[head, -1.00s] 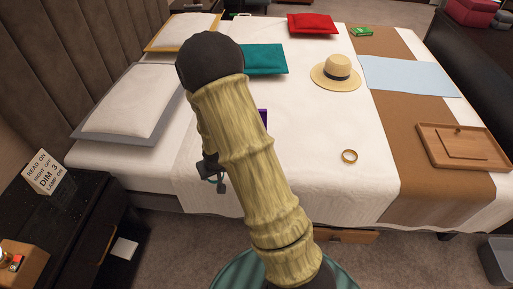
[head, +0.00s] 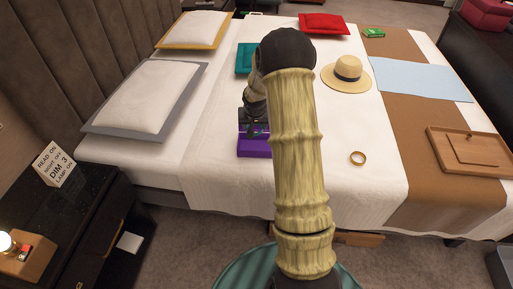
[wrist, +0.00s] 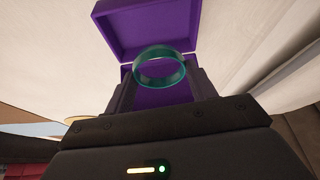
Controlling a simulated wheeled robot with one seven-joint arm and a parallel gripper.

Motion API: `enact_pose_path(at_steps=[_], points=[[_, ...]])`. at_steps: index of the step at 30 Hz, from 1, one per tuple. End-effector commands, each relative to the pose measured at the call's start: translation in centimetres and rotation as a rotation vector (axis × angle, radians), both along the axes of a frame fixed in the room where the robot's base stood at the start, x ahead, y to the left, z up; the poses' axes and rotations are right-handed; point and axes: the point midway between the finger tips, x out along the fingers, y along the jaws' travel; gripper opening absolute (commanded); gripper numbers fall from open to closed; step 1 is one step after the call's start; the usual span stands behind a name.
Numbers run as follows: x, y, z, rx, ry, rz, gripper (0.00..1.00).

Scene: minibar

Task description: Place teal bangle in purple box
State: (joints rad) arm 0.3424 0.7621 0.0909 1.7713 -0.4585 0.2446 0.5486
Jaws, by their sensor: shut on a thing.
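The teal bangle (wrist: 160,82) is held between the fingers of my gripper (wrist: 160,92) in the wrist view. The purple box (wrist: 148,28) lies behind the bangle there, with its lid raised open. In the head view the purple box (head: 255,149) stands on the white bed near its front edge. My gripper (head: 256,130) is right at the box there, pointing down. The bangle cannot be made out in the head view. How far the bangle is from the box floor is hard to tell.
A black nightstand (head: 75,215) stands at the left.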

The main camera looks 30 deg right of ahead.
Motion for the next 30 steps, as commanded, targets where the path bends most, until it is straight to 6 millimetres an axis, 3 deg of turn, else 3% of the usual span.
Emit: enact_pose_path(at_steps=[3,11,14,23,30], points=[[0.2,-0.9,0.3,-0.003,0.000,-0.020,0.31],[0.2,-0.8,0.2,-0.002,0.000,-0.018,0.31],[0.2,-0.8,-0.7,-0.002,0.001,-0.017,0.31],[0.2,-0.8,-5.7,-0.002,0.002,-0.016,0.31],[0.2,-0.8,-6.0,-0.003,-0.001,-0.017,0.31]])
